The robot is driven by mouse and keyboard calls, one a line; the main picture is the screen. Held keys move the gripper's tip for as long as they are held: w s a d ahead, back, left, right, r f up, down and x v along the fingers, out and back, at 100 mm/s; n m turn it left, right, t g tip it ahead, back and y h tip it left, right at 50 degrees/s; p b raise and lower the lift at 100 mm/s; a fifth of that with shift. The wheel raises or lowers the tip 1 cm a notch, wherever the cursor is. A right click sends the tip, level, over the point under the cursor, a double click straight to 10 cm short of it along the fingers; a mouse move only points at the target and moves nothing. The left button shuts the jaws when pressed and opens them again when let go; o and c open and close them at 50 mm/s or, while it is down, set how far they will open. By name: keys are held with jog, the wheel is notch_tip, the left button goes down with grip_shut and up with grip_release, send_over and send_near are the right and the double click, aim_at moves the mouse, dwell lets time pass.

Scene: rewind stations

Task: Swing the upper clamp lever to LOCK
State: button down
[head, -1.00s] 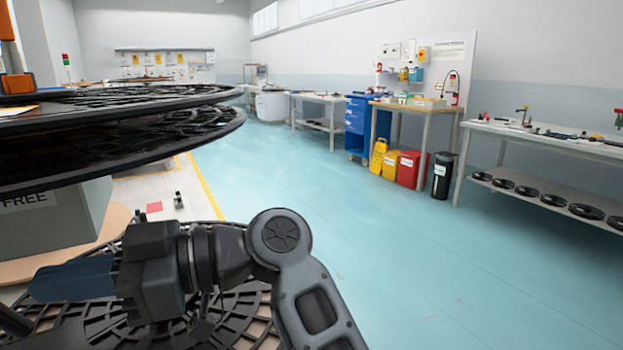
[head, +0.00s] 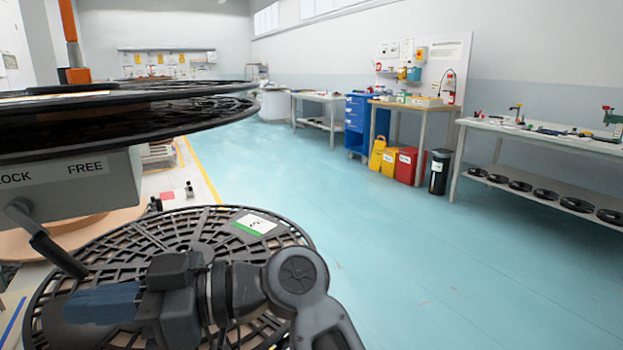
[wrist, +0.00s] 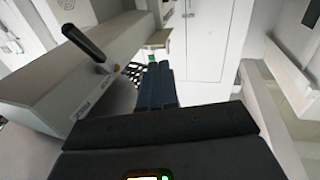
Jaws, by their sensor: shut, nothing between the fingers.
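A grey clamp box (head: 110,190) carries the labels LOCK (head: 14,178) on the left and FREE (head: 85,167) on the right. A dark lever (head: 52,250) on its front slants down and right from its pivot, on the FREE side. In the wrist view the lever (wrist: 84,43) has a black handle and stands out from the box (wrist: 45,70), up and left of my fingers. My gripper (head: 72,306) has blue fingers pressed together and empty; they show in the wrist view (wrist: 156,85) too. In the head view they are just below the lever's end, apparently apart from it.
A large black reel (head: 190,228) lies flat around and behind my gripper, low in the view. Stacked black reel flanges (head: 130,120) overhang the clamp box. An orange post (head: 70,40) rises at the upper left. The blue floor (head: 350,250) to the right is open, with benches beyond.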

jog(key=d+f+m+t+h+b, duration=0.1)
jog(key=d+f+m+t, duration=0.5)
jog(key=f, duration=0.5)
jog(key=d+f+m+t+h+b, duration=0.15)
jog(key=d+f+m+t, duration=0.4)
jog(key=f, duration=0.55)
jog(key=s+d+f+m+t+h+b, duration=0.1)
jog(key=s+d+f+m+t+h, duration=0.1)
jog(key=s+d+f+m+h, duration=0.3)
jog(key=s+d+f+t+b, duration=0.1)
jog(key=d+f+t, duration=0.15)
jog(key=d, duration=0.45)
jog(key=s+d+f+m+t+h+b, duration=0.1)
jog(key=s+d+f+m+h, duration=0.25)
jog(key=d, duration=0.25)
jog(key=s+d+m+t+h+b, duration=0.2)
jog(key=s+d+h, duration=0.2)
jog(key=s+d, duration=0.6)
jog(key=s+d+r+h+b, duration=0.2)
jog(key=s+d+r, duration=0.3)
jog(key=s+r, duration=0.3)
notch_tip(320, 180, up, 18)
jog(key=s+p, duration=0.1)
jog(key=p, duration=1.9)
jog(key=shift+s+d+r+t, duration=0.15)
jog(key=shift+t, duration=0.25)
